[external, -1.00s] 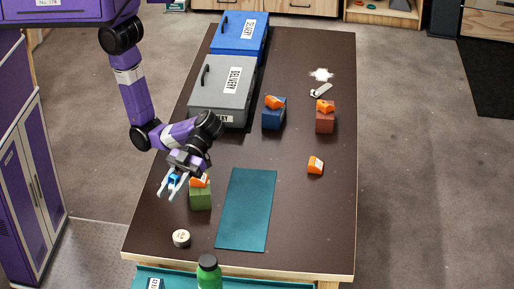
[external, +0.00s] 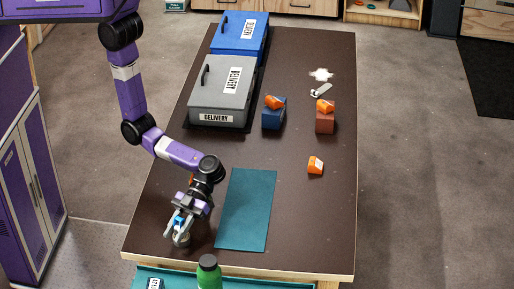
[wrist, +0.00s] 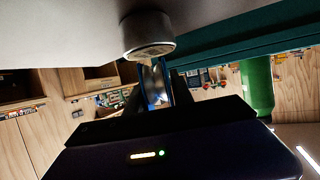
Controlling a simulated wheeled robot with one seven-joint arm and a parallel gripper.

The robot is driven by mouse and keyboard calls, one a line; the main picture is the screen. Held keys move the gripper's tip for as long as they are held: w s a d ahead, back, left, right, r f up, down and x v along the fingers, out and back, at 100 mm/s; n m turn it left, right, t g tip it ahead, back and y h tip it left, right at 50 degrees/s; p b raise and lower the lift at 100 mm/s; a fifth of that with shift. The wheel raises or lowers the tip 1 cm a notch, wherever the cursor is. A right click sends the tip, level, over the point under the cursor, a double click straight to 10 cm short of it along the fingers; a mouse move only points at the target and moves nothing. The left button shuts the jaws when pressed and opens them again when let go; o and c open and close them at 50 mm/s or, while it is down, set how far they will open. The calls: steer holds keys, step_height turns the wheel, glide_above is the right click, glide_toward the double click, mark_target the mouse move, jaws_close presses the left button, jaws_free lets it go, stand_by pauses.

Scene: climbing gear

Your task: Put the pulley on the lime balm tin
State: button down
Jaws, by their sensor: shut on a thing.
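The pulley, blue with a metal wheel (wrist: 155,84), is between the fingers of my gripper (wrist: 156,98), which is shut on it; its blue also shows in the external view (external: 179,220). The round metal balm tin (wrist: 148,36) stands on the table; the wrist view shows it upside down. In the external view the tin (external: 182,241) is mostly hidden under my gripper (external: 178,229). The pulley is just over the tin's top, very near it. I cannot tell whether they touch.
A teal mat (external: 245,210) lies right of my gripper. A green bottle (external: 208,272) stands at the near edge. Grey (external: 217,95) and blue (external: 240,35) delivery boxes, blue (external: 273,115) and rust (external: 325,120) blocks with orange things are farther back. My arm hides the green block.

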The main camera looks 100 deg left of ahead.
steer(key=shift+f, duration=0.3)
steer(key=shift+f, duration=0.15)
steer(key=c, duration=1.1)
jaws_free()
steer(key=shift+r, duration=0.2)
steer(key=shift+w+a, duration=0.2)
steer(key=shift+a, duration=0.1)
steer(key=b+v, duration=0.2)
steer(key=v, duration=0.9)
steer(key=shift+a+r, duration=0.1)
